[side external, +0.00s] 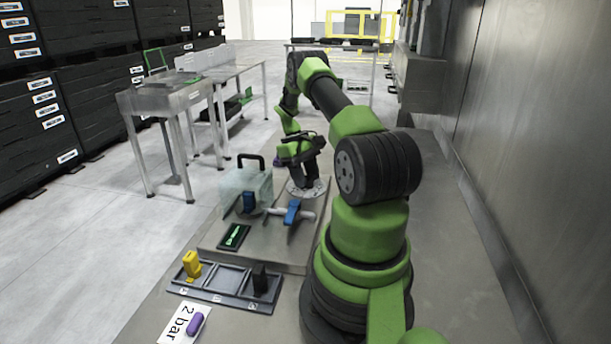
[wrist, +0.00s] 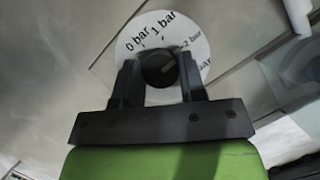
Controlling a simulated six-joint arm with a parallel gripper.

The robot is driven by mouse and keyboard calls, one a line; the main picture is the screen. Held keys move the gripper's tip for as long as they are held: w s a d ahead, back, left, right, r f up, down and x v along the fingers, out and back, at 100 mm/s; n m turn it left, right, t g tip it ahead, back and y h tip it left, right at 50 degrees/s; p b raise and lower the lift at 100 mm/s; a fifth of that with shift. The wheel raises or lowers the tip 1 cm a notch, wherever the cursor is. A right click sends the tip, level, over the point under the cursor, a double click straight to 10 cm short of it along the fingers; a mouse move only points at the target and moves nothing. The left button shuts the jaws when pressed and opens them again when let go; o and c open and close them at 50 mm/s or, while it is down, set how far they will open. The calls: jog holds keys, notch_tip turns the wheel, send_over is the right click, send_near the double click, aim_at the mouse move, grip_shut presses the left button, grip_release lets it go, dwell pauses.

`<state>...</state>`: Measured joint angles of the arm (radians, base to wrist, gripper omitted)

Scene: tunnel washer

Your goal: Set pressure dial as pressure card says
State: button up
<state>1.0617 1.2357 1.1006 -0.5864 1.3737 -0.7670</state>
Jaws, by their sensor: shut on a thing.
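The pressure card (side external: 183,325) lies at the front of the bench in the side view and reads "2 bar". A purple capsule-shaped object (side external: 195,324) rests on it. The pressure dial (wrist: 128,47) is a white disc with a dark round knob (wrist: 158,68). Its labels read 0 bar, 1 bar and 2 bar, with one more partly hidden at the right. A faint light mark on the knob seems to point up and right, between 1 bar and 2 bar. My gripper (wrist: 159,75) is shut on the knob. In the side view the dial (side external: 297,192) is below my gripper (side external: 308,178).
A blue-handled valve (side external: 292,212) and a clear container (side external: 246,186) with a black handle stand close to the dial. A small green-marked panel (side external: 233,237) and a dark tray (side external: 228,293) holding yellow and black pieces lie nearer. A metal wall (side external: 530,130) borders the right.

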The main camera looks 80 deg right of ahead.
dwell(0.4)
jog(key=o, duration=0.9)
jog(key=shift+v, duration=5)
